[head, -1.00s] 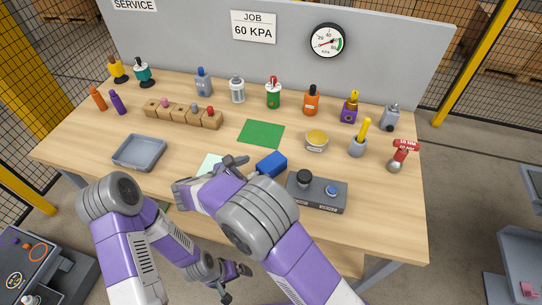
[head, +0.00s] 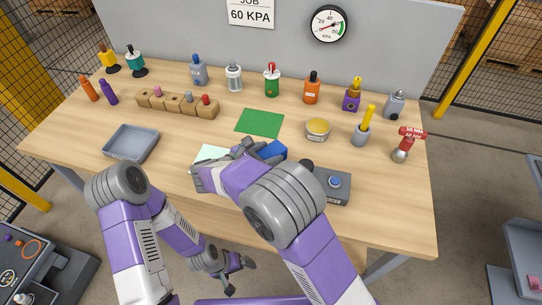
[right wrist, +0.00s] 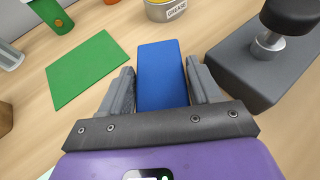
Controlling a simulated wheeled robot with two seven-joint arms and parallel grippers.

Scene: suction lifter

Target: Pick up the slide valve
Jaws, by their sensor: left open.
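A plain blue block (head: 273,150) lies on the table in front of the green mat. No label tells me whether it is the slide valve. It also shows in the right wrist view (right wrist: 162,75), between the two fingers of my right gripper (right wrist: 162,88). The fingers flank it closely, one on each side. I cannot tell whether they press on it. In the head view my right arm covers part of the block. My left gripper (head: 236,275) is open and empty, low in front of the table edge.
A dark grey box (head: 337,187) with a black knob stands close right of the block. The green mat (head: 260,123) lies bare behind it. A grey tray (head: 131,157) is at left. A yellow tin (head: 317,129) and several bottles stand farther back.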

